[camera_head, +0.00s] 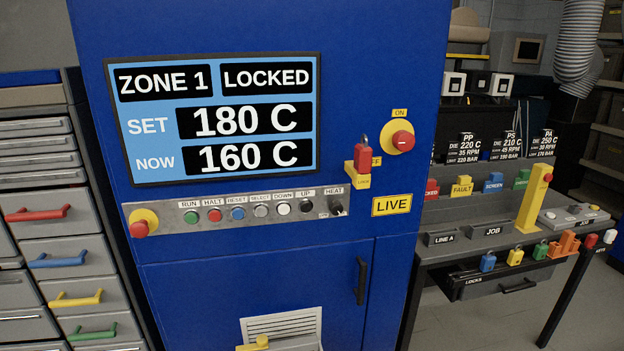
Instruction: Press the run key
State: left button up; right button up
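The run key (191,217) is a round green button under a RUN label. It is the leftmost of the small buttons on the grey key strip (160,221) of the blue cabinet (220,290). The red halt key (214,215) is just right of it, then the blue reset key (237,213). The screen (217,117) above reads ZONE 1, LOCKED, SET 180 C, NOW 160 C. Nothing covers the run key. Neither of my grippers shows in the head view.
A red mushroom button (139,229) on a yellow plate is left of the run key. A red padlock (363,152) hangs by the switch at right. A drawer unit (60,225) stands left, a bench (470,246) right. The cabinet's black door handle (361,281) sticks out.

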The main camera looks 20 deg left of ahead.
aim_at(191, 217)
jog(key=u, duration=1.45)
